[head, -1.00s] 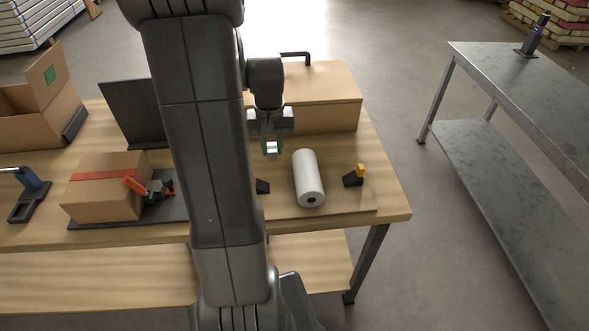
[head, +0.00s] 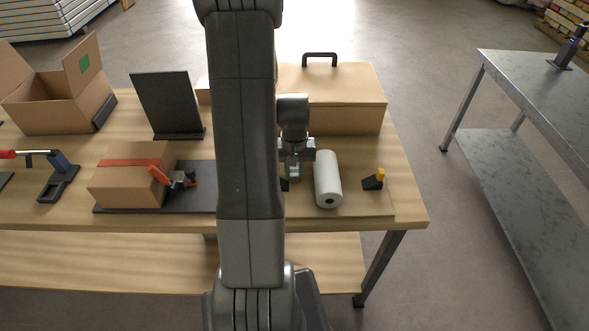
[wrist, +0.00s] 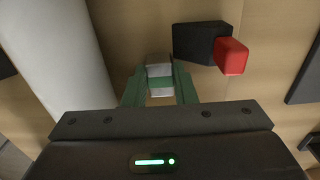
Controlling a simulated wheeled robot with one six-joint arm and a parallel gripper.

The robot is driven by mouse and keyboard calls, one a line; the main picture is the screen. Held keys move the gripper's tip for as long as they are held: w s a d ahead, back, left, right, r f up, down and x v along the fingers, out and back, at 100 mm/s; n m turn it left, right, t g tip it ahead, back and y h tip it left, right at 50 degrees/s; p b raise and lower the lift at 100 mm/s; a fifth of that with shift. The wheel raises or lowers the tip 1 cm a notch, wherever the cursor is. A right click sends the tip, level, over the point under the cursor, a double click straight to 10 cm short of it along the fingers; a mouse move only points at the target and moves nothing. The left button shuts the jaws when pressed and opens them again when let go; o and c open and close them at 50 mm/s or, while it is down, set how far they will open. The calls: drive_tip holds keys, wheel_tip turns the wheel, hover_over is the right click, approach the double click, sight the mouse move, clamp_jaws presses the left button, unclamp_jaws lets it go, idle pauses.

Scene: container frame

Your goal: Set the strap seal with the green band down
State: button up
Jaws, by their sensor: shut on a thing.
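The strap seal (wrist: 159,71) is a small whitish metal piece with a green band across its middle. It sits between the green fingers of my gripper (wrist: 160,86) in the wrist view. My gripper is shut on it. In the head view my gripper (head: 293,170) hangs low over the board on the wooden table, just left of the white roll. The seal is too small to make out clearly in the head view. I cannot tell whether its underside touches the board.
The white roll (head: 328,180) lies close on one side. A black block with a red knob (wrist: 231,56) is close on the other. A yellow-topped black stop (head: 373,180) stands farther right. A lidded box (head: 335,118) stands behind; a taped carton (head: 125,190) is left.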

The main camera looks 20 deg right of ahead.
drive_tip(key=shift+f, duration=0.1)
drive_tip(key=shift+f, duration=0.15)
drive_tip(key=o, duration=0.7)
drive_tip(key=shift+r, duration=0.2)
